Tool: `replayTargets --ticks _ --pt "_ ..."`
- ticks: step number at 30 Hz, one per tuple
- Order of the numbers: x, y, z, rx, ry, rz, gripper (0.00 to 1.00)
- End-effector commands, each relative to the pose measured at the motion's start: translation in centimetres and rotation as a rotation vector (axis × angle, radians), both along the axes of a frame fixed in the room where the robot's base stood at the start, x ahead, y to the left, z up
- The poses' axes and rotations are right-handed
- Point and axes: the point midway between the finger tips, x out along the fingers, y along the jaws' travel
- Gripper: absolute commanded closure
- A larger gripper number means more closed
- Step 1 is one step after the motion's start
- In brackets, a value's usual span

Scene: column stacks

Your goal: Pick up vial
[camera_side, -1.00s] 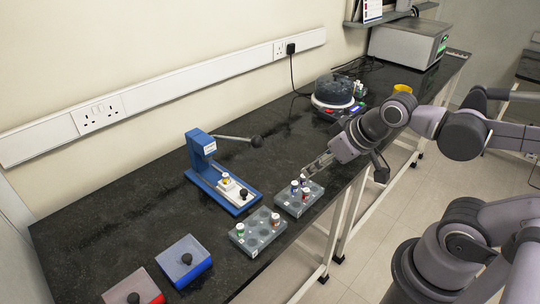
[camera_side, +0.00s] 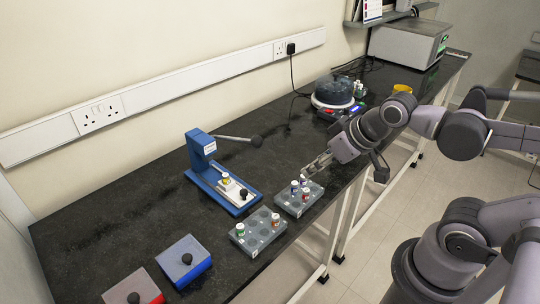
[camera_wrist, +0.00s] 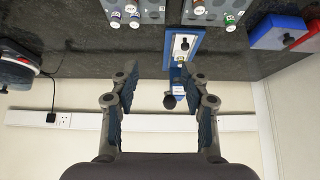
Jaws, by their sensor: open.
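Three small vials with white, blue and red colouring stand upright in a grey rack (camera_side: 291,208) near the bench's front edge: a left vial (camera_side: 294,187), a right vial (camera_side: 305,192) and a rear vial (camera_side: 303,179). A second rack (camera_side: 257,238) holds a green-topped vial (camera_side: 240,229) and a red vial (camera_side: 275,219). My gripper (camera_side: 310,171) hangs just above and behind the first rack. In the wrist view my gripper (camera_wrist: 158,78) is open, with nothing between its fingers.
A blue press (camera_side: 200,157) with a lever stands left of the racks and holds a yellow-topped vial (camera_side: 225,178). Blue (camera_side: 183,258) and red (camera_side: 132,290) boxes lie at the front left. A round device (camera_side: 333,92) stands at the back. The black bench between is mostly clear.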

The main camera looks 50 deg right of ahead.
Motion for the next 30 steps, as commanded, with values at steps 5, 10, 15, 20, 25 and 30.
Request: replayTargets --ticks 5,10,15,20,25,30 --pt "0.0 0.0 0.0 0.000 0.000 0.000 0.53" --pt "0.0 0.0 1.0 0.000 0.000 0.000 0.53" --pt "0.0 0.0 3.4 0.000 0.000 0.000 0.53" --pt "0.3 0.1 5.4 -0.021 0.011 0.026 0.53" --pt "1.8 0.4 6.5 -0.115 0.053 0.142 0.53" --pt "3.6 0.8 7.7 -0.228 0.107 0.284 0.53"
